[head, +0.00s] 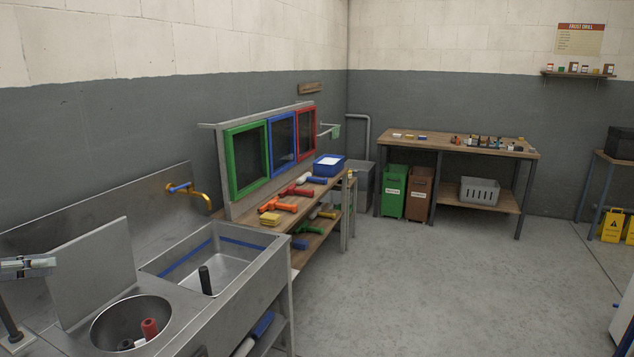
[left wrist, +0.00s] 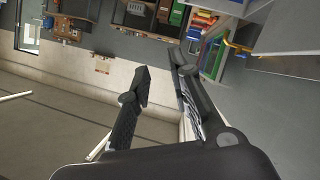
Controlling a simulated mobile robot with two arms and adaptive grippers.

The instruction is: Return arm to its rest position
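My left gripper (left wrist: 160,78) shows in the left wrist view with its two dark fingers spread apart. The gap between the fingers is empty, and they touch nothing that I can see. The wrist picture is turned over, with the workbenches along its top edge. In the head view a small grey part (head: 28,266) juts in at the left edge, beside the sink; I cannot tell which part it is. My right arm and gripper are not in view.
A steel sink unit (head: 215,262) with a round basin (head: 131,322) stands at the near left. A workbench (head: 450,143) stands at the back. The grey floor (head: 430,275) is clear.

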